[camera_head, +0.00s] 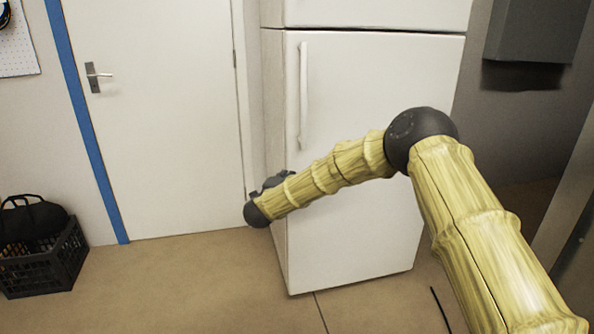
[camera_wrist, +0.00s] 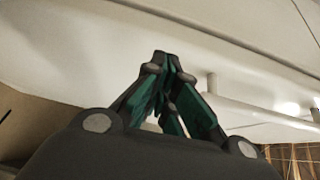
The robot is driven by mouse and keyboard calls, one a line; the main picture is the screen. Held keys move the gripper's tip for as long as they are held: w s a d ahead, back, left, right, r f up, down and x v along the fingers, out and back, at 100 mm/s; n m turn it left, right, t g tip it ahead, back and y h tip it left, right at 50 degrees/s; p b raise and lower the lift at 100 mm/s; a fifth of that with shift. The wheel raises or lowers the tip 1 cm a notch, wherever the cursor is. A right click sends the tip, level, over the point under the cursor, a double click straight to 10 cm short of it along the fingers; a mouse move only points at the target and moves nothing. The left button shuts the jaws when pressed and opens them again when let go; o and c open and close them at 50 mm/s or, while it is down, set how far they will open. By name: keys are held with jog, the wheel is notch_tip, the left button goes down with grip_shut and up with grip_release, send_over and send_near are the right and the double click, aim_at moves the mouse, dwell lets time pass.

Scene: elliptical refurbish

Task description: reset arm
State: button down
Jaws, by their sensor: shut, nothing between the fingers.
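My gripper (camera_wrist: 166,68) shows in the wrist view with its dark, green-padded fingers drawn together at the tips and nothing between them. In the head view my arm reaches across the front of a white fridge (camera_head: 360,235). The gripper end is mostly hidden behind my wrist there. The fridge's long vertical handle (camera_head: 303,95) stands left on its door, above my forearm. A pale handle bar (camera_wrist: 262,117) also shows in the wrist view, to the right of my fingers and apart from them. The fridge doors look shut.
A white door (camera_head: 160,150) with a lever handle (camera_head: 97,77) is left of the fridge, shut. A black crate (camera_head: 45,260) holding a dark bag (camera_head: 30,220) stands at the far left. A grey box (camera_head: 537,30) hangs at upper right. The floor (camera_head: 190,285) before the door is clear.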

jog(key=s+a, duration=0.3)
jog(key=a, duration=0.1)
jog(key=s+d+f+n+g+y, duration=0.25)
jog(key=s+f+n, duration=0.45)
jog(key=f, duration=0.6)
jog(key=s+d+f+n+g+y, duration=0.1)
jog(key=s+d+f+n+y, duration=0.25)
jog(key=s+f, duration=0.75)
jog(key=s+d+f+n+g, duration=0.2)
jog(key=s+d+f+n, duration=0.15)
jog(key=s+f, duration=0.35)
jog(key=s+d+f+n+g, duration=0.25)
jog(key=s+d+f, duration=0.2)
jog(key=s, duration=0.55)
jog(key=s+d+f+n+g, duration=0.2)
jog(key=s+d+f+g, duration=0.15)
jog(key=s+f, duration=0.35)
jog(key=s+d+r+n+g+p, duration=0.1)
jog(key=s+d+n+g, duration=0.3)
jog(key=s, duration=0.9)
jog(key=s+d+r+m+g, duration=0.1)
jog(key=s+d+g, duration=0.1)
jog(key=s+d, duration=0.8)
jog(key=s+a+r+p, duration=0.1)
jog(key=a+r+p, duration=0.1)
jog(key=r+p, duration=0.9)
jog(key=s+a+r+p, duration=0.1)
jog(key=r+p, duration=1)
jog(key=shift+s+a+r+t+p, duration=0.35)
jog(key=shift+s+r, duration=0.05)
